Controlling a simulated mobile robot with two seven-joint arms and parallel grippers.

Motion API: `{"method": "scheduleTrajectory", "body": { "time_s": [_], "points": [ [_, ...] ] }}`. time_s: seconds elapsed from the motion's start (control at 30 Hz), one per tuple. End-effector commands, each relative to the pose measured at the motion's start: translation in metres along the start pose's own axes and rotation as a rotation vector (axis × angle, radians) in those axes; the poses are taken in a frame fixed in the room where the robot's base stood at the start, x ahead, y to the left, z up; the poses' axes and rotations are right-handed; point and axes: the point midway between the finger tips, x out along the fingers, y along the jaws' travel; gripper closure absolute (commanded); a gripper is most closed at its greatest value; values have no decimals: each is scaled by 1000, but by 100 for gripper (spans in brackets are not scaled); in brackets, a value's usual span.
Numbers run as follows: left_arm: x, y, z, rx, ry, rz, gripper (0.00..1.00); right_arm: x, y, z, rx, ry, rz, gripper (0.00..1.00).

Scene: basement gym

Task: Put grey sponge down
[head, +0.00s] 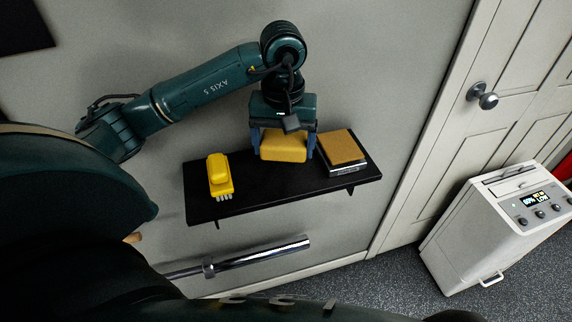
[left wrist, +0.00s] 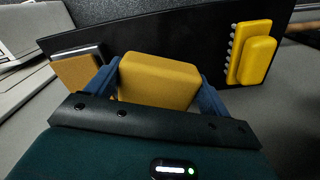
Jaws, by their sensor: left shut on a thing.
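My left gripper (head: 283,152) comes down from above over the wall shelf, its two blue fingers shut on the sides of a yellow block-shaped sponge (head: 284,147). In the left wrist view the yellow sponge (left wrist: 158,80) sits squarely between the fingers. It is yellow, and I see no plainly grey sponge. The sponge is over the middle of the black shelf (head: 275,187); I cannot tell whether its underside touches the shelf. My right gripper is not in view.
A yellow brush (head: 219,176) with pale bristles lies on the shelf's left part. A tan-topped block with a grey-white base (head: 342,149) lies on the right part, close to a finger. The shelf's front middle is bare. A metal bar (head: 262,257) is below.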

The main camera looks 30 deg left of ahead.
Motion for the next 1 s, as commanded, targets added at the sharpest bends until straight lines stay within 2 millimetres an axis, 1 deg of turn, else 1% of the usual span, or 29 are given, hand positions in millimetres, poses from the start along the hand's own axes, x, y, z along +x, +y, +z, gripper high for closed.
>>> {"method": "scheduleTrajectory", "body": {
  "time_s": [0.03, 0.1, 0.17, 0.33, 0.43, 0.7, 0.83, 0.87, 1.0],
  "points": [
    [7, -1, 1, 0, -3, -1, 44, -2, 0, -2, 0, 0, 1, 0],
    [14, 0, 0, 1, -1, -1, 44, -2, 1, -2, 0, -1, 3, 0],
    [19, 0, 0, 1, -1, 0, 44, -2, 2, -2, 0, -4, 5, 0],
    [43, 0, 1, 2, -4, -2, 44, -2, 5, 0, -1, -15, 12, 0],
    [53, 0, 1, 3, -1, 0, 44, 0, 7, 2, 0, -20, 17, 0],
    [56, 0, 0, 4, 2, 1, 44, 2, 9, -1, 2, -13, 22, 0],
    [61, 0, 0, 4, 2, 1, 44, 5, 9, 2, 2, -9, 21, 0],
    [60, 0, 0, 4, 2, 1, 18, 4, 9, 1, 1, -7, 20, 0],
    [59, 0, 0, 4, 2, 1, 7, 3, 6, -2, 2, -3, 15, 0]
  ]
}}
